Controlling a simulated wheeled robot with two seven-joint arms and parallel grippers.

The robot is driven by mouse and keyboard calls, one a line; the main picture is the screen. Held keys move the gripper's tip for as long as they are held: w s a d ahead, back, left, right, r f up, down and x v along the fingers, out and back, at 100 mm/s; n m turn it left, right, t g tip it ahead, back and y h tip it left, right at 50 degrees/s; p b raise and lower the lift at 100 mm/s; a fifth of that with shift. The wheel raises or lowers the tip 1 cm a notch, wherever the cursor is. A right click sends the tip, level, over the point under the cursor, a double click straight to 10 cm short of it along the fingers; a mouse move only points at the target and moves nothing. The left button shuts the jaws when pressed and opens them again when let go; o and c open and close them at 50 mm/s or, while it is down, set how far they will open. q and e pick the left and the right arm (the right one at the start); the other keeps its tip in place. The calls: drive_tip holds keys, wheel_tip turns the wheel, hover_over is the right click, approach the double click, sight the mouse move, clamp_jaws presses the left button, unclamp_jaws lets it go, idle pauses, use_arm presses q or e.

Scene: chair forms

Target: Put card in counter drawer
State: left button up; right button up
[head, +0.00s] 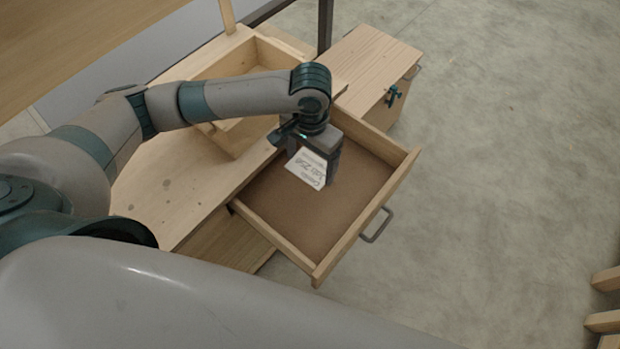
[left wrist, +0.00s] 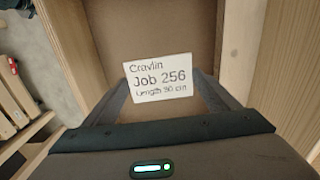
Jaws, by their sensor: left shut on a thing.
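The white card (head: 307,168) has printed text, and in the left wrist view (left wrist: 158,78) it reads "Cravlin Job 256 Length 90 cm". My left gripper (head: 325,172) is shut on the card, with one finger on each side of it in the left wrist view (left wrist: 167,92). The gripper points down over the open counter drawer (head: 365,244), which has a brown floor and a grey handle (head: 377,226). The card appears within the drawer's outline; I cannot tell if it touches the floor. My right gripper is not in view.
The wooden counter top (head: 160,190) lies left of the drawer and bears an open wooden box (head: 240,140).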

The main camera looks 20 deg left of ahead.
use_arm(q)
drive_tip(key=shift+s+d+f, duration=0.1)
drive_tip(key=shift+d+f, duration=0.1)
drive_tip(key=shift+f, duration=0.55)
drive_tip(key=shift+f, duration=0.1)
drive_tip(key=shift+f, duration=0.25)
wheel_tip(320, 180, down, 4)
drive_tip(key=shift+f+p, duration=0.25)
drive_tip(key=shift+p, duration=0.25)
drive_tip(key=shift+f, duration=0.5)
